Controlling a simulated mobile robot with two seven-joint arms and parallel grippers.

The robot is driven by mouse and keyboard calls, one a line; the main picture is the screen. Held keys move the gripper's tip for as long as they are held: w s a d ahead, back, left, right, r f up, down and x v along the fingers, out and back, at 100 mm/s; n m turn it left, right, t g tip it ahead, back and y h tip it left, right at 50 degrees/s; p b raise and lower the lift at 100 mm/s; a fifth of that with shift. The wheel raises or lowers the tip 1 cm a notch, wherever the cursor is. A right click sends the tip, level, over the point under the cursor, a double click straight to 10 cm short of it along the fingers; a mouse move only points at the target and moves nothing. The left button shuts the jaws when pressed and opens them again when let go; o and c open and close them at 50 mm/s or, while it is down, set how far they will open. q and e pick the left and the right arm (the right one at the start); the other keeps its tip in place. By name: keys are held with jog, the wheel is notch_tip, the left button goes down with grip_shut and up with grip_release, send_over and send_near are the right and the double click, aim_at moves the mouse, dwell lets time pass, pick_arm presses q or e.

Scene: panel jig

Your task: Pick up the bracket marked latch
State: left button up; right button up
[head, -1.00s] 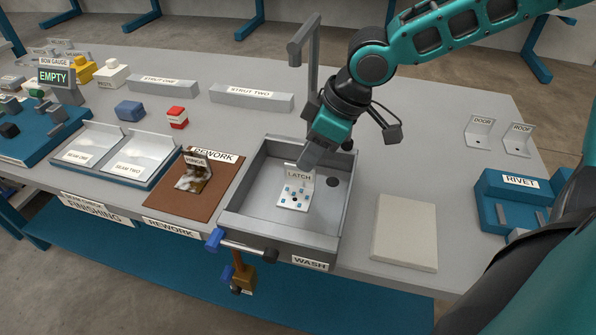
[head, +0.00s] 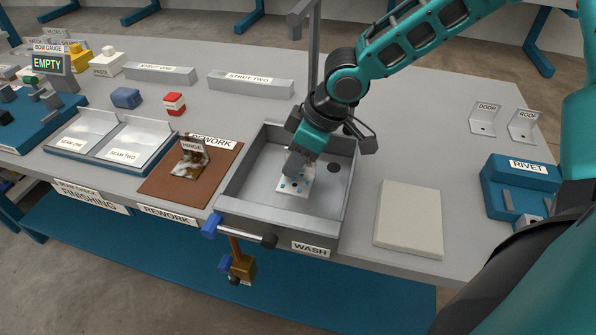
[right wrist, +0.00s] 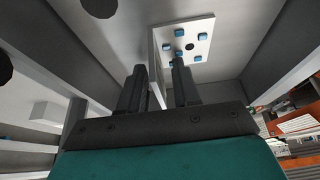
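The latch bracket (head: 296,187) stands in the grey wash tray (head: 330,212). It is a white angle with blue spots on its base; the gripper covers its upright plate and label in the head view. My right gripper (head: 293,166) reaches down into the tray over it. In the right wrist view, the bracket's base (right wrist: 190,38) shows beyond the fingers. The right gripper's two fingers (right wrist: 158,76) are apart, one on each side of the upright plate, with gaps visible. My left gripper is not in view.
The tray walls surround the right gripper, and a grey post (head: 313,50) stands behind. The rusty hinge bracket (head: 192,160) sits on the brown rework mat (head: 160,186) to the left. A pale pad (head: 409,218) and the blue rivet fixture (head: 520,188) lie to the right.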

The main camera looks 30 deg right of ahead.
grip_shut()
jog(key=shift+r, duration=0.1)
dwell(0.3)
